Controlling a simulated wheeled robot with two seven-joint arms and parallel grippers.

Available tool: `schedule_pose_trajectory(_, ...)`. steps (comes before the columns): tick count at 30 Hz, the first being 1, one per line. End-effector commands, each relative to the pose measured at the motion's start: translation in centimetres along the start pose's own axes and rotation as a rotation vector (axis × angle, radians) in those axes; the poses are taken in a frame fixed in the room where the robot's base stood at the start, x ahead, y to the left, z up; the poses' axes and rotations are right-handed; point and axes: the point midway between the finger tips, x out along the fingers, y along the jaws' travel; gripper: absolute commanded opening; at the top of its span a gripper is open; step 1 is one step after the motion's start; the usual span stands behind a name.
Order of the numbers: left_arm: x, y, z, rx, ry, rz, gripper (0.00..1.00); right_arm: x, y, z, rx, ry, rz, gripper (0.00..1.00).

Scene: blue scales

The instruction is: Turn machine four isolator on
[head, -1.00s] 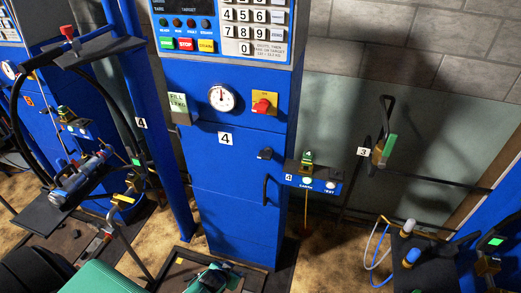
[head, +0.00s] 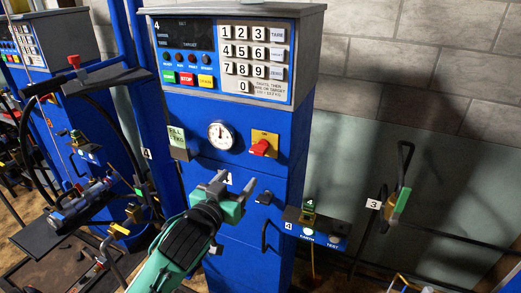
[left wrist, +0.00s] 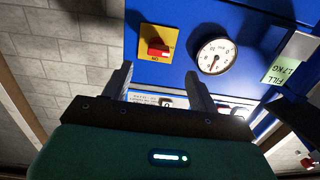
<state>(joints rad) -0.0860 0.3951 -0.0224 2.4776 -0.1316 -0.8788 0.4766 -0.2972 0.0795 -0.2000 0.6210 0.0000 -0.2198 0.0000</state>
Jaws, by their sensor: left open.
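The machine four isolator is a red rotary knob (head: 260,148) on a yellow plate (head: 271,136), on the blue front of machine four, right of the round dial. The plate also shows in the left wrist view (left wrist: 147,33), with an "ON" label by the red knob (left wrist: 158,48). I cannot tell surely which setting the knob points to. My left gripper (head: 233,184) is open and empty, in front of the panel, below and left of the knob in the head view. In the left wrist view its fingers (left wrist: 158,82) stand apart from the knob. My right gripper is not in view.
A round dial (head: 221,136) and a pale "FILL" tag (head: 177,143) sit left of the isolator. A keypad (head: 251,60) is above. A small shelf with earth and test buttons (head: 318,233) juts out at the lower right. A black handle (head: 269,236) is near it.

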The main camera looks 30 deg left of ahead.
Motion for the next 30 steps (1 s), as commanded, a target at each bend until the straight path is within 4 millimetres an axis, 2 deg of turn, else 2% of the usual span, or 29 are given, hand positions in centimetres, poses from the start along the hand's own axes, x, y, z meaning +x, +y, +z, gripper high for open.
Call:
schedule_pose_trajectory(4, -0.6, 0.2, -1.4, -0.004, 0.027, 0.003, 0.6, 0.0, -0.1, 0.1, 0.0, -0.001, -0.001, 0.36)
schedule_pose_trajectory(8, 0.7, 0.1, -1.6, -0.004, 0.028, 0.002, 0.6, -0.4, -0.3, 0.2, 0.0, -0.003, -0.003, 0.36)
schedule_pose_trajectory(21, 9.5, 0.2, -1.9, -0.004, 0.026, 0.002, 0.6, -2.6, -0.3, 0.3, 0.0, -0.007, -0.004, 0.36)
schedule_pose_trajectory(24, 11.0, 0.2, -1.9, -0.004, 0.026, 0.002, 0.6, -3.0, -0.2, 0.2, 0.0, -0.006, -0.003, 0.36)
schedule_pose_trajectory(30, 12.7, 0.2, -1.7, -0.004, 0.026, 0.003, 0.6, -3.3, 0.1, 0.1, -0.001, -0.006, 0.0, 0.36)
